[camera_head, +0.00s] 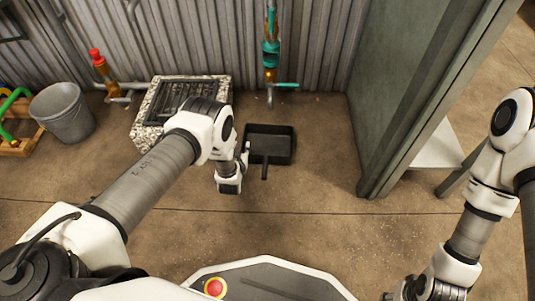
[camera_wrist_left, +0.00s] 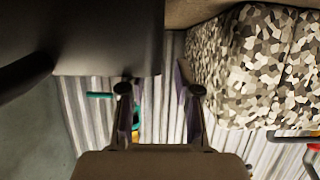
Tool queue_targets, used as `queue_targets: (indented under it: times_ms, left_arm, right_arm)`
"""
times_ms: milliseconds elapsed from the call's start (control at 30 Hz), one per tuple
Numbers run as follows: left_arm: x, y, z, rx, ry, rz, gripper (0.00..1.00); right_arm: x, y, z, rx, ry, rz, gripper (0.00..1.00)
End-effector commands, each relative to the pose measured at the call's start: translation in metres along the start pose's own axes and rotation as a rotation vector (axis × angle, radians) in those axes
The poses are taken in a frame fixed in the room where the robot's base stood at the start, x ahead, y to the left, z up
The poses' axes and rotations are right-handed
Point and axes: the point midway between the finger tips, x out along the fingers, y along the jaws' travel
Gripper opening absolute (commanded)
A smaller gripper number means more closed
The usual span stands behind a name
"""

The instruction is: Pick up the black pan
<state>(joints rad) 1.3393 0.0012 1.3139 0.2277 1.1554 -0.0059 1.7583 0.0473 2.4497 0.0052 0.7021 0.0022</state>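The black pan (camera_head: 272,140) is square and shallow, with a straight handle (camera_head: 264,172) towards me. It lies on the brown floor in the head view. My left gripper (camera_head: 244,156) is low beside the pan's left edge. In the left wrist view, the two fingers (camera_wrist_left: 160,92) stand apart with nothing between them. A large dark shape, seemingly the pan (camera_wrist_left: 110,40), fills the upper left there, close to the left finger; I cannot tell whether they touch. My right gripper (camera_head: 388,296) is at the bottom edge of the head view, mostly cut off.
A speckled stone block with a grate (camera_head: 150,125) stands left of the pan, also in the wrist view (camera_wrist_left: 270,65). Behind are a teal pipe (camera_head: 270,55) and a corrugated wall. A grey panel (camera_head: 400,110) stands right. A bucket (camera_head: 64,112) is far left. Floor in front is clear.

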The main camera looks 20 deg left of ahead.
Motion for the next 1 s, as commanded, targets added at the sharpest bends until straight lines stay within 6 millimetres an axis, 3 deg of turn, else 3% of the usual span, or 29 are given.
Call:
queue_targets:
  times_ms: [67, 333, 400, 433, 833, 1000]
  left_arm:
    - [0.015, 0.0, 0.006, -0.001, 0.001, 0.0, 0.32]
    - [0.02, 0.0, 0.001, 0.0, -0.002, 0.0, 0.32]
    - [0.02, 0.0, 0.001, 0.0, -0.002, 0.0, 0.07]
    - [0.02, 0.0, 0.001, 0.0, -0.002, 0.0, 0.0]
    - [0.019, 0.0, -0.001, 0.0, -0.001, 0.0, 0.0]
    - [0.008, 0.0, -0.03, 0.0, 0.0, 0.0, 0.0]
  right_arm:
    - [0.016, 0.0, -0.003, -0.004, 0.009, 0.001, 0.4]
    - [0.015, 0.0, -0.005, -0.006, 0.013, 0.002, 0.4]
    - [0.015, 0.0, -0.005, -0.006, 0.013, 0.002, 0.4]
    - [0.015, 0.0, -0.005, -0.006, 0.013, 0.001, 0.4]
    - [0.014, 0.0, -0.004, -0.006, 0.012, 0.001, 0.4]
    - [-0.009, 0.0, 0.0, 0.0, 0.001, 0.0, 0.4]
